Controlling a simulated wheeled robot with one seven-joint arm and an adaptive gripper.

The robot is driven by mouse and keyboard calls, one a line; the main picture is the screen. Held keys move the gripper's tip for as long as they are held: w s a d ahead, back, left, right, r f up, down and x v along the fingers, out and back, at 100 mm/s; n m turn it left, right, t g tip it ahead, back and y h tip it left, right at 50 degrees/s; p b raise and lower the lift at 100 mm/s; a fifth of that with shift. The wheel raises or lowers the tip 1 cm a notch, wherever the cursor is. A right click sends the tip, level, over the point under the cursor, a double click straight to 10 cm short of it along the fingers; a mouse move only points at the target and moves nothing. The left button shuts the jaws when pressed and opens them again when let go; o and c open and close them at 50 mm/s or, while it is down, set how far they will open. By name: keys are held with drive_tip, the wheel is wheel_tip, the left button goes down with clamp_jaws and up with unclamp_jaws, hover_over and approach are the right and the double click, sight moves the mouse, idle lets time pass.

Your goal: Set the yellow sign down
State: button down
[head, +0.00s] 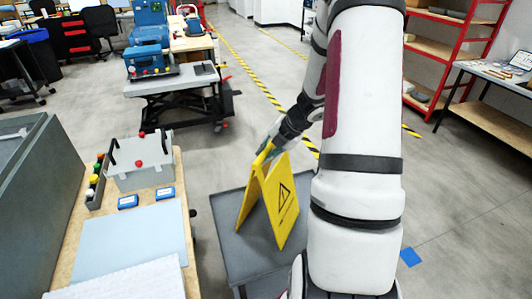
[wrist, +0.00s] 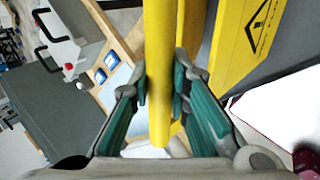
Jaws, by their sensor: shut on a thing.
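The yellow sign (head: 277,207) is a folding A-shape with a black warning triangle. In the head view it stands upright over a grey cart top (head: 228,240), just left of my arm. I cannot tell whether its lower edges touch that surface. My gripper (head: 268,148) is at the sign's top edge, partly hidden by my own arm. In the wrist view the yellow sign (wrist: 158,70) runs between the two green-padded fingers of my gripper (wrist: 160,90), which are shut on it.
A wooden-topped bench (head: 172,215) stands to the left, with a grey box (head: 140,165), two small blue items and a light blue mat (head: 130,245). A cart with a blue machine (head: 150,45) stands farther back. A blue floor patch (head: 410,257) lies on open floor to the right.

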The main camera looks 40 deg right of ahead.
drive_tip(key=shift+f, duration=0.1)
drive_tip(key=c, duration=1.5)
unclamp_jaws()
